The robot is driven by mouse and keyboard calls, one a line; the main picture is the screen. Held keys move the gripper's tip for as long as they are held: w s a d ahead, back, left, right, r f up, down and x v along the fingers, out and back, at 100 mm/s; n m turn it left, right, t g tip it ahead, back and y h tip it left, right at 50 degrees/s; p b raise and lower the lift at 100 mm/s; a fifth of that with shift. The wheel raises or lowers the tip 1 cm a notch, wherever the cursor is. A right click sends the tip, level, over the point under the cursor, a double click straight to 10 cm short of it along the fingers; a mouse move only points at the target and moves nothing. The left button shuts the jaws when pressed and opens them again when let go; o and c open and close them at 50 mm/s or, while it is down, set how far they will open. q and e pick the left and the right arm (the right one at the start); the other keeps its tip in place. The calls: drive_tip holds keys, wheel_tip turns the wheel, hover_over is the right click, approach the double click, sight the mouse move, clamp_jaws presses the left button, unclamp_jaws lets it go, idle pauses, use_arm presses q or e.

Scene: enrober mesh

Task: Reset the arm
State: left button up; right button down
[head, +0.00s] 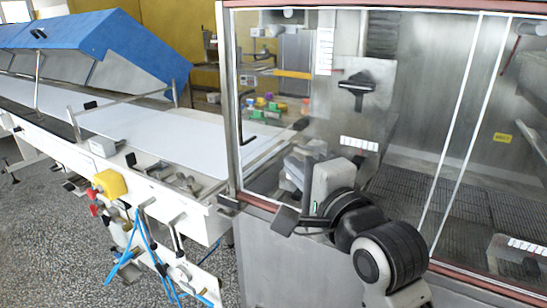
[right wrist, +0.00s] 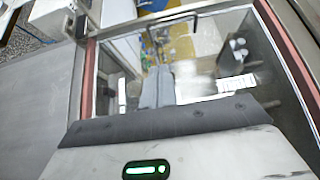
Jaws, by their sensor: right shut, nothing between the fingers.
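My right gripper (head: 300,213) is at the front of the glazed machine cabinet, near its left lower corner. Its light grey wrist housing with a small green light shows against the glass, and the black and white arm comes up from the bottom right. The gripper is shut with nothing in it. In the right wrist view, a dark bolted bar and the white housing with a green light (right wrist: 146,170) fill the lower part, and the fingertips are not clearly seen. My left gripper is not in view.
The cabinet's glass front (head: 290,110) stands close behind the gripper, with a reddish frame and a black handle (head: 358,88). A white conveyor belt (head: 150,130) runs off left under a blue cover (head: 95,40). Blue hoses (head: 150,245) hang below. Grey floor (head: 40,220) is open at left.

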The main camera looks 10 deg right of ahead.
drive_tip(key=s+f+n+g, duration=0.2)
drive_tip(key=f+n, duration=0.2)
drive_tip(key=f, duration=0.6)
drive_tip(key=s+f+n+g, duration=0.15)
drive_tip(key=f+n, duration=0.25)
drive_tip(key=f, duration=0.6)
drive_tip(key=s+d+f+n+g+h, duration=0.1)
drive_tip(key=s+f+n+g, duration=0.3)
drive_tip(key=s+f+n, duration=0.6)
drive_tip(key=s+f, duration=0.4)
drive_tip(key=f, duration=0.4)
drive_tip(key=shift+f, duration=0.15)
